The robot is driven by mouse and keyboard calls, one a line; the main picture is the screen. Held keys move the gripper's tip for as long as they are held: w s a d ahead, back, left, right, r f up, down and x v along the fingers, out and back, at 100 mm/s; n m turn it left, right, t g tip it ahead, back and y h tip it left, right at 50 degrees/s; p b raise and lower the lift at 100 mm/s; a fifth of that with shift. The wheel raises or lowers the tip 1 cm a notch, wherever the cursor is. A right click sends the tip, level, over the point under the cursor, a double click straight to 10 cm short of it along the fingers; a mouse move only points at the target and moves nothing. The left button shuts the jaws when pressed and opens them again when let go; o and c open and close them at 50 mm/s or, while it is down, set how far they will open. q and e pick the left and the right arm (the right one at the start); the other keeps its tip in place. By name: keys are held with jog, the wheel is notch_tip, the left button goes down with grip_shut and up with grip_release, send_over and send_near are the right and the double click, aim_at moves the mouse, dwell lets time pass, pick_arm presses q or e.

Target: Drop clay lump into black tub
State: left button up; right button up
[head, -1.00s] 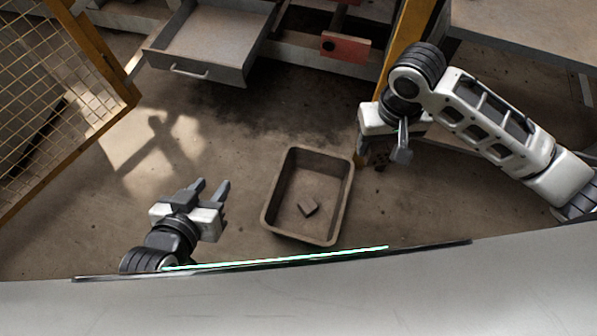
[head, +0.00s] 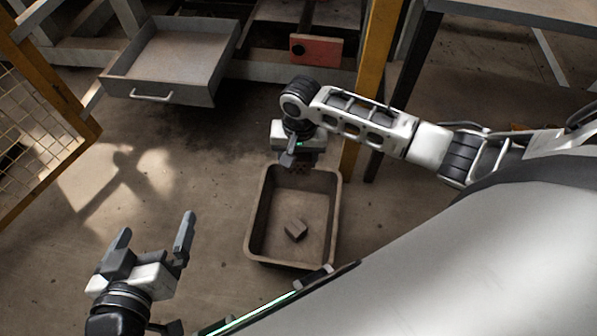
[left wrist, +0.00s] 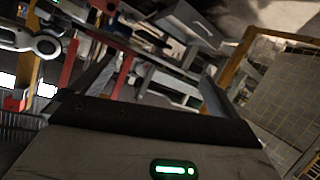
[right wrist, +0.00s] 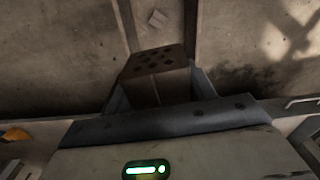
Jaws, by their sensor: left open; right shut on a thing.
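My right gripper (head: 288,160) is shut on the clay lump, a brown block with several dark holes (right wrist: 155,62), best seen in the right wrist view. In the head view the lump is mostly hidden by the gripper, which is above the far edge of the tub. The tub (head: 333,225) is a dark brownish rectangular tub on the floor. My left gripper (head: 152,240) is open and empty, left of the tub.
An open grey drawer (head: 165,62) is at the back left. A red block with a dark hole (head: 317,49) is on a beam behind. A yellow post (head: 375,70) stands behind my right arm. A yellow mesh fence (head: 45,120) is at the left. Floor left of the tub is clear.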

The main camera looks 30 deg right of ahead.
pick_arm(q)
jog(key=d+f+n+t+h+b, duration=0.1)
jog(key=d+f+t+h+b, duration=0.25)
jog(key=b, duration=1.25)
jog(key=shift+w+a+r+m+t+h+b, duration=0.1)
jog(key=shift+w+r+m+t+h+b, duration=0.3)
jog(key=shift+r+m, duration=0.3)
jog(key=shift+w+a+r+m+t+h+b, duration=0.1)
jog(key=shift+w+r+m+t+h+b, duration=0.3)
jog(key=shift+r, duration=0.45)
jog(key=shift+w+a+r+m+t+h+b, duration=0.2)
jog(key=shift+w+r+m+b, duration=0.25)
jog(key=shift+r+m, duration=0.3)
pick_arm(e)
notch_tip(320, 180, down, 28)
jog(key=w+d+m, duration=0.1)
jog(key=w+m, duration=0.1)
jog(key=m, duration=0.3)
jog(key=shift+w+d+r, duration=0.15)
jog(key=shift+w+d, duration=0.2)
pick_arm(q)
jog(key=shift+d, duration=0.1)
pick_arm(e)
jog(key=o, duration=1.1)
pick_arm(q)
jog(key=shift+r, duration=0.1)
pick_arm(e)
jog(key=shift+o, duration=0.2)
